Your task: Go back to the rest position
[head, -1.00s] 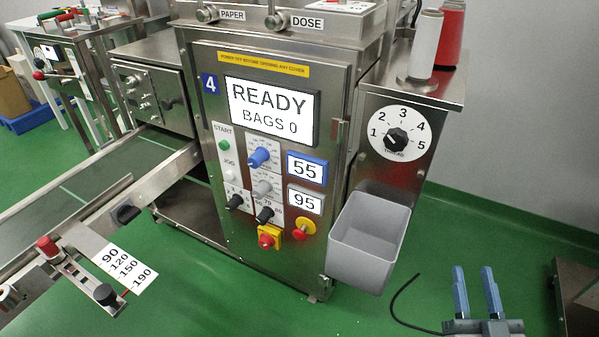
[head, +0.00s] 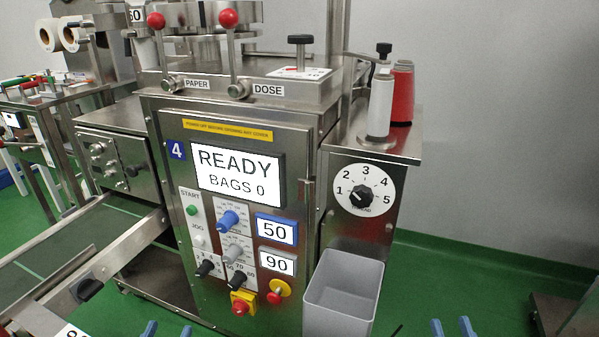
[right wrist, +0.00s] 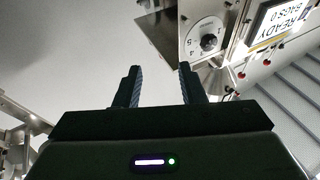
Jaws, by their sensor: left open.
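My left gripper (head: 165,329) shows only as two blue fingertips at the bottom edge of the head view, apart and with nothing between them. My right gripper (head: 452,327) also shows only its two blue fingertips at the bottom edge, right of the grey bin. In the right wrist view its fingers (right wrist: 159,84) stand apart and empty. The teabag packer (head: 185,270) stands in front of me. Its screen (head: 238,173) reads READY, BAGS 0. Its small displays read 50 (head: 277,230) and 90 (head: 277,262). Both grippers are apart from the panel in the picture.
A grey bin (head: 341,290) hangs at the packer's right, below the numbered thread dial (head: 363,190). A conveyor (head: 90,240) runs off to the left. Green floor (head: 440,280) is clear at the right, up to a metal stand (head: 580,315).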

